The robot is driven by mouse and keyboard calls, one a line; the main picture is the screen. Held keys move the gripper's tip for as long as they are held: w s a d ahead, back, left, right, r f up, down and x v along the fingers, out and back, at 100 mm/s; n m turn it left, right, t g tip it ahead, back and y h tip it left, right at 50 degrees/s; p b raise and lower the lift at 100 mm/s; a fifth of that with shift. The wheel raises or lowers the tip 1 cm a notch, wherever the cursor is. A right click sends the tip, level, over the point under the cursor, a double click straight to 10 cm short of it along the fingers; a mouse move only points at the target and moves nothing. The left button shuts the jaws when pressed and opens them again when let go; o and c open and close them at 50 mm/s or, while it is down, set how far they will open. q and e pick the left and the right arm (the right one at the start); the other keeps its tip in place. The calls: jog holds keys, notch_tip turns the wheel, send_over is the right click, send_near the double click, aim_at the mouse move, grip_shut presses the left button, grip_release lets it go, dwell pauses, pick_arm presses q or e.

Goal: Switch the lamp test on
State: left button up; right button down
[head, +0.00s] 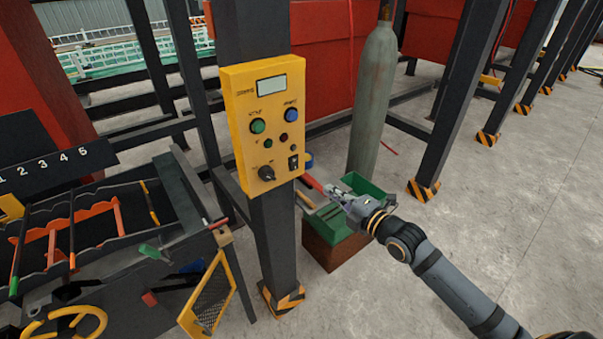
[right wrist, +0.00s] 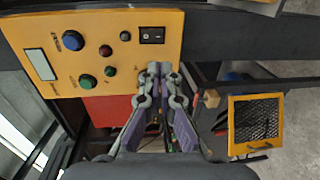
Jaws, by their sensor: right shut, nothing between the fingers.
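The yellow control panel (head: 246,130) is fixed to a dark post, and it fills the upper left of the right wrist view (right wrist: 135,20). A black rocker switch (head: 293,162) sits at its lower right; it shows in the right wrist view (right wrist: 152,36) just above the fingertips. A black rotary knob (head: 266,173) is left of the switch; I cannot make it out in the right wrist view. My right gripper (head: 331,191) is shut and empty, to the right of the panel's lower edge; its fingertips (right wrist: 160,70) overlap the panel. I cannot tell whether they touch it. My left gripper is not in view.
The panel also has a display (head: 271,86), a green button (head: 257,126), a blue button (head: 291,115) and small lamps. A grey gas cylinder (head: 373,100) and a green bin (head: 366,186) stand behind my right gripper. A dark rack (head: 180,185) is at left.

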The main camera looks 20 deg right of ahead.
send_near(295, 168)
jog(key=p+x, duration=0.2)
jog(key=x, duration=0.3)
jog(key=shift+w, duration=0.4)
jog(key=shift+w+a+f, duration=0.15)
jog(key=shift+w+a, duration=0.1)
jog(key=shift+w, duration=0.25)
